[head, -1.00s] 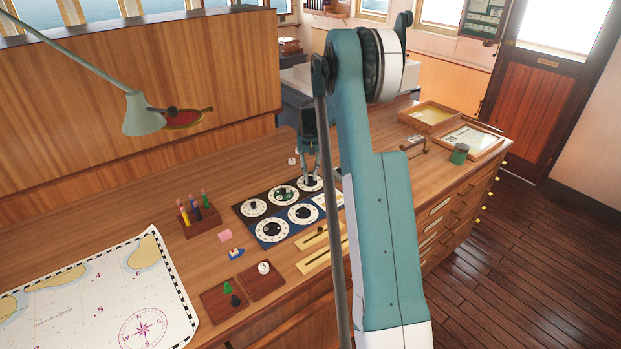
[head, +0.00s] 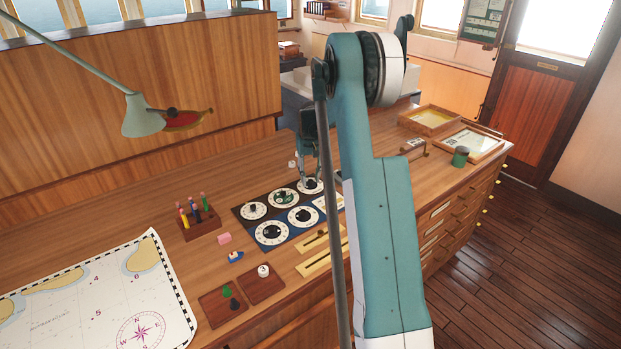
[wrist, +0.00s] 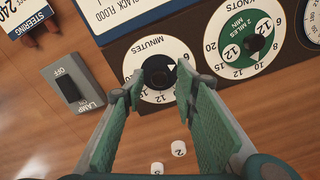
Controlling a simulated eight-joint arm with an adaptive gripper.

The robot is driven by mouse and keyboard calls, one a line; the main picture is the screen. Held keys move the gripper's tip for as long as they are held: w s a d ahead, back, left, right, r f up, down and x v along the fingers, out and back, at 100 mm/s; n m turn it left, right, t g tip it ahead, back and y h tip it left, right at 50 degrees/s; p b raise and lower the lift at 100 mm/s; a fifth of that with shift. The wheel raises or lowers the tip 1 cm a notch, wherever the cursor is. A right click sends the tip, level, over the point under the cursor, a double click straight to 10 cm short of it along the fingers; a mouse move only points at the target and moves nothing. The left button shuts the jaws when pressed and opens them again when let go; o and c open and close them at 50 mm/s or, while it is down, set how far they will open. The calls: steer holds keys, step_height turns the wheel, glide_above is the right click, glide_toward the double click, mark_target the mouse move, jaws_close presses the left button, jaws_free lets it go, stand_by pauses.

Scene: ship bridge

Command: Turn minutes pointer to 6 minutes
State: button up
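The minutes dial (wrist: 147,50) is a white disc marked "MINUTES" in the wrist view, with a black round knob (wrist: 157,72) at its centre. A small white pointer mark shows on the knob's right side, as seen there. The number it points to is hidden by the right finger. My gripper (wrist: 156,80) is open, with one green-padded finger on each side of the knob and gaps between. In the head view my gripper (head: 310,186) is over the far right dial of the instrument panel (head: 240,212).
The knots dial (wrist: 239,40) with a green-and-black knob is close to the right finger. A lamp switch (wrist: 75,86) is on the left. Small white numbered pieces (wrist: 179,147) lie on the wooden desk near the fingers. A pencil holder (head: 199,224) and chart (head: 75,310) are farther left.

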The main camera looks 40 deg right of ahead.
mark_target(310, 180)
stand_by(0.3)
step_height(310, 180, up, 12)
stand_by(0.8)
stand_by(0.5)
